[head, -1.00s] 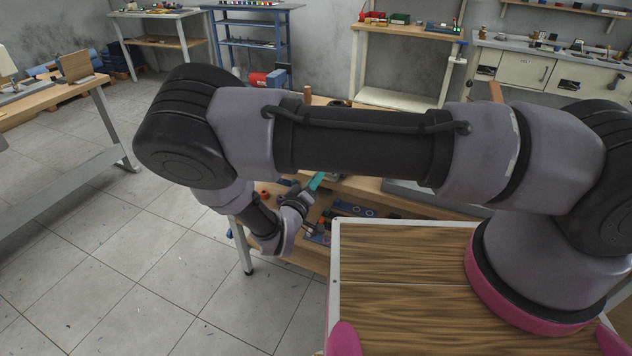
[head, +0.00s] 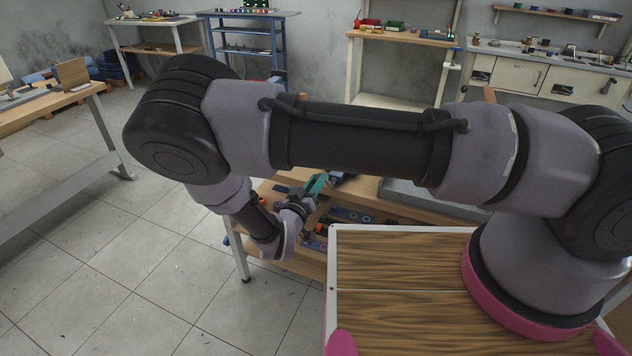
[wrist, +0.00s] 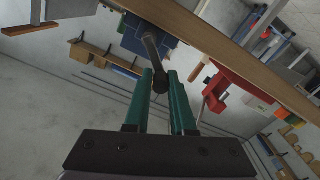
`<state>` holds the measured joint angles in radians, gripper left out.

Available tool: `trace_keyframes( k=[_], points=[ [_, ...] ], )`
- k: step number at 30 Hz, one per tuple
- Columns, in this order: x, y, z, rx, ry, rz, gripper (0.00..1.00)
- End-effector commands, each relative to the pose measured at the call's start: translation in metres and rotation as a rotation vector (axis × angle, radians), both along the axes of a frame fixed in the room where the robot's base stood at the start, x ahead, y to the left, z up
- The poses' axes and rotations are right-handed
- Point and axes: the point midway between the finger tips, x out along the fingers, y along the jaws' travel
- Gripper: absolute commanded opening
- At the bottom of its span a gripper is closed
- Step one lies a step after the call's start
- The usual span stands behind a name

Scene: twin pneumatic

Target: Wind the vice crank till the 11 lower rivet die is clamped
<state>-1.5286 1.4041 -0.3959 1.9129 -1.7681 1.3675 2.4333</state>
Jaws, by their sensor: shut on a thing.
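My gripper (wrist: 160,82) has green fingers. In the wrist view they are closed around the free end of the dark vice crank (wrist: 151,48). The crank runs from there to a blue body (wrist: 146,36), which looks like the vice, at the bench edge. In the head view my gripper (head: 314,185) is beyond my forearm at the workbench, and my arm hides most of the vice area. I cannot make out the 11 lower rivet die or the vice jaws in either view.
The wooden workbench (head: 365,190) has a lower shelf with small parts. In the wrist view a red tool (wrist: 228,85) stands near the bench edge to the right of my fingers. A grey tray (head: 420,200) lies on the bench. Open tiled floor (head: 130,260) lies to the left.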

Motion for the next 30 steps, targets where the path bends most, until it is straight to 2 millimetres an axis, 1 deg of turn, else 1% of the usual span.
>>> trace_keyframes(
  k=[1, 7, 8, 9, 10, 19, 22, 26, 30],
  points=[
    [-0.002, 0.0, -0.003, -0.001, 0.008, 0.0, 0.0],
    [-0.002, 0.0, -0.003, -0.002, 0.008, 0.001, 0.0],
    [-0.002, 0.0, -0.003, -0.003, 0.009, 0.001, 0.27],
    [-0.002, 0.0, -0.003, -0.003, 0.009, 0.001, 0.42],
    [-0.002, 0.0, -0.003, -0.003, 0.009, 0.001, 0.51],
    [-0.001, 0.0, -0.001, -0.002, 0.003, 0.001, 0.51],
    [-0.006, 0.002, -0.001, -0.001, 0.004, 0.002, 0.51],
    [-0.023, 0.009, -0.001, -0.001, 0.004, 0.004, 0.51],
    [-0.051, 0.019, -0.002, 0.0, 0.005, 0.005, 0.51]
  ],
)
